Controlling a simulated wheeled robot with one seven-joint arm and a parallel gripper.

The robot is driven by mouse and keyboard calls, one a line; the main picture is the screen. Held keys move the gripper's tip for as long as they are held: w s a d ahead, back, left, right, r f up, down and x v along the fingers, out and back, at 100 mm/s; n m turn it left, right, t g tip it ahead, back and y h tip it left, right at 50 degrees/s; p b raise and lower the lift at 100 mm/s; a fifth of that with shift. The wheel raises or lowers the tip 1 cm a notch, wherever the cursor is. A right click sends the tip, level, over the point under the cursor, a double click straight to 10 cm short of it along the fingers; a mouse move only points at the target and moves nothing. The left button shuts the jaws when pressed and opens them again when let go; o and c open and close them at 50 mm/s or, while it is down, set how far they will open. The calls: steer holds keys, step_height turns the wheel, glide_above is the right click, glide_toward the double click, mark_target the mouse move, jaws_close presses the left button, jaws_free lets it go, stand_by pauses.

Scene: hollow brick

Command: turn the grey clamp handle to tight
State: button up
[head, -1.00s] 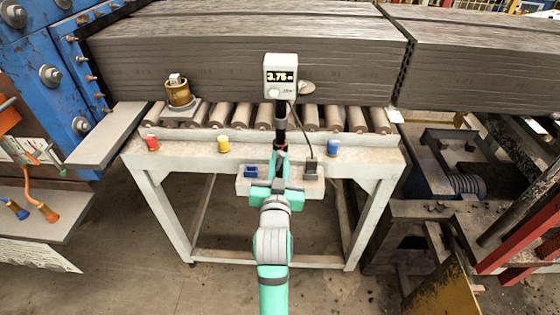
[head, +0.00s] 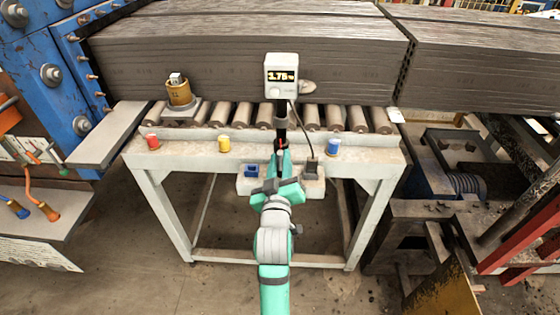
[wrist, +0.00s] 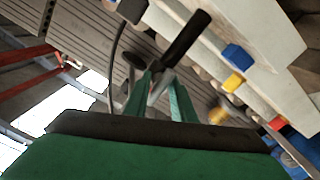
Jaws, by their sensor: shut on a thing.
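My gripper (head: 281,165) is at the front of the roller table, just below the black post (head: 281,115) that carries a white display box (head: 281,74). In the wrist view its two green fingers (wrist: 164,92) close around a small grey piece, the clamp handle (wrist: 160,84), at the foot of the dark post (wrist: 186,36). My fingers mostly hide the handle in the head view. The display shows yellow digits that look like 1.76.
A red (head: 152,142), a yellow (head: 224,144) and a blue (head: 333,146) cap sit along the table's front beam (head: 190,153). A brass cylinder (head: 179,92) stands on the rollers at left. A cable hangs from the display to a tray (head: 312,188) behind my gripper. Grey slabs (head: 200,60) lie behind.

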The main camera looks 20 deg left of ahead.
steer(key=shift+r, duration=0.1)
stand_by(0.3)
steer(key=o, duration=1)
steer(key=shift+s, duration=0.1)
steer(key=v, duration=1)
steer(key=shift+s, duration=0.35)
steer(key=shift+d, duration=0.1)
